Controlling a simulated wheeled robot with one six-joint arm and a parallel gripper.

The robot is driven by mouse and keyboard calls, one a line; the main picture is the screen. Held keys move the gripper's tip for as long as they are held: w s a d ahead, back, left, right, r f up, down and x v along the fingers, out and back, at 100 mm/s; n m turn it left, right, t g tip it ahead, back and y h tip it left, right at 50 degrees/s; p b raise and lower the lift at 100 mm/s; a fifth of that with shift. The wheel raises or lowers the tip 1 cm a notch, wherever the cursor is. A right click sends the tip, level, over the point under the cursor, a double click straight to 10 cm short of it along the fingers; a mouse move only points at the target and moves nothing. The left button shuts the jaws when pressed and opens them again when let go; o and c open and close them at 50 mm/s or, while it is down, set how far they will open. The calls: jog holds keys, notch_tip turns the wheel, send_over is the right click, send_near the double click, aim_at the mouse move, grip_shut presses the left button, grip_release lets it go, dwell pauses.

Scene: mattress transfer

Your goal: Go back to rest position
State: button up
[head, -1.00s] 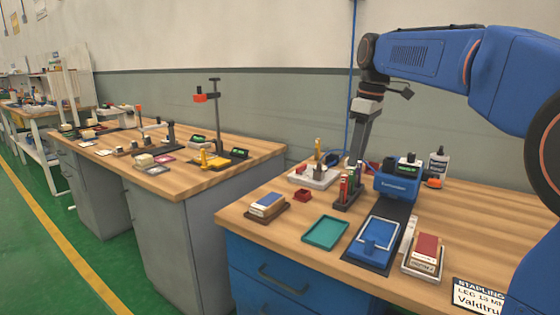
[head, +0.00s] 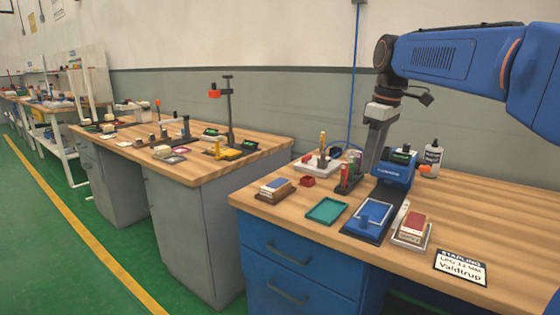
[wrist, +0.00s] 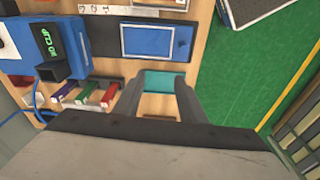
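My gripper (head: 372,160) hangs pointing down over the near wooden bench (head: 500,222), in front of the back wall. In the wrist view my gripper (wrist: 161,82) shows two dark fingers spread apart with nothing held between them. The teal tray (wrist: 164,82) on the bench shows through the gap. In the head view the teal tray (head: 326,211) lies empty near the front edge. The fingertips are partly lost behind the bench items in the head view.
A blue stapling device (head: 394,172), a marker holder (head: 350,178), a small red box (head: 307,181), a glue bottle (head: 433,153) and a card stack (head: 413,225) stand on the bench. A second bench (head: 200,175) is to the left. The bench's right side is mostly clear.

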jog(key=s+d+f+m+t, duration=0.1)
jog(key=s+f+m, duration=0.2)
jog(key=s+f, duration=0.5)
jog(key=s+d+f+m+t, duration=0.1)
jog(key=s+d+f+m, duration=0.1)
jog(key=s+f, duration=0.5)
jog(key=s+d+f+m+t+h, duration=0.1)
jog(key=s+f+m, duration=0.3)
jog(key=s+f, duration=0.4)
jog(key=s+d, duration=0.1)
jog(key=s, duration=0.6)
jog(key=shift+f+m+t, duration=0.3)
jog(key=shift+f+m, duration=0.05)
jog(key=shift+m, duration=0.05)
jog(key=shift+d, duration=0.1)
